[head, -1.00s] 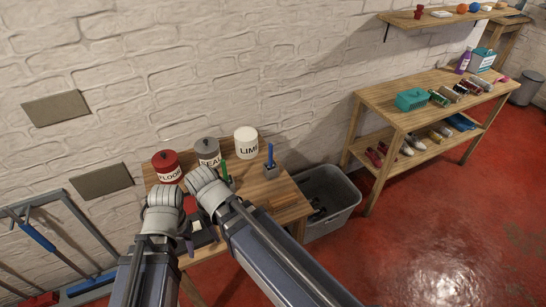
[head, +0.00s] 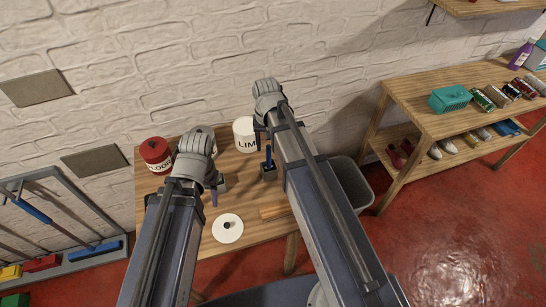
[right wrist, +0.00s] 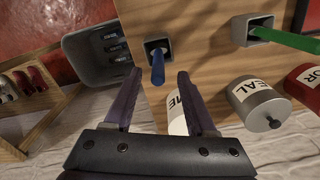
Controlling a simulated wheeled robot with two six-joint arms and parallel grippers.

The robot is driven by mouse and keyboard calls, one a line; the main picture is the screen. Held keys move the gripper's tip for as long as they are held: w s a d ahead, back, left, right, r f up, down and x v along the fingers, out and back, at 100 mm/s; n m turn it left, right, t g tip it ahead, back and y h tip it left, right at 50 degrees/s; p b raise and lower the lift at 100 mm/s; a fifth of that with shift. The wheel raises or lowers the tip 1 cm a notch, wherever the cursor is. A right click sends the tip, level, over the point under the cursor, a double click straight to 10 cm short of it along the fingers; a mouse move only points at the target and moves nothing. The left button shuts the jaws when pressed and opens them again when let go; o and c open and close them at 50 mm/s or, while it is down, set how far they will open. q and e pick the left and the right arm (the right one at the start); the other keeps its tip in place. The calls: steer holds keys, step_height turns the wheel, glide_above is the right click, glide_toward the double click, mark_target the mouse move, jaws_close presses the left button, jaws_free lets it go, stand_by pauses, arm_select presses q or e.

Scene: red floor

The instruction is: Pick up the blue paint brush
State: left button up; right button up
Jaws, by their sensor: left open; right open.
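The blue paint brush (head: 268,157) stands in a small grey holder (head: 268,173) on the wooden table, handle up. In the right wrist view the brush (right wrist: 157,65) points toward the camera from its holder (right wrist: 153,46). My right gripper (right wrist: 158,76) is open, with the brush's handle end between or just past its fingertips; contact cannot be told. In the head view my right gripper (head: 262,132) is partly hidden by its own arm, above the brush. My left gripper (head: 214,194) is open over the table's left half, away from the brush.
A red can (head: 156,155) and a white LIME can (head: 245,134) stand at the table's back. A grey bin (head: 350,188) is right of the table, before a shelf (head: 440,118).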

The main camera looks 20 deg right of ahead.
mark_target(269, 159)
steer(key=shift+s+f+b, duration=0.1)
steer(key=shift+f+b, duration=0.4)
arm_select(q)
steer(key=shift+f+b, duration=0.8)
steer(key=shift+f, duration=0.5)
arm_select(e)
steer(key=shift+f, duration=0.8)
arm_select(q)
steer(key=shift+f, duration=0.1)
arm_select(e)
steer(key=shift+f, duration=0.1)
arm_select(q)
step_height(269, 159, down, 5)
steer(key=b, duration=0.5)
steer(key=shift+f, duration=0.1)
arm_select(e)
step_height(269, 159, down, 5)
steer(key=shift+d+f, duration=0.1)
steer(key=shift+d, duration=0.05)
jaws_close()
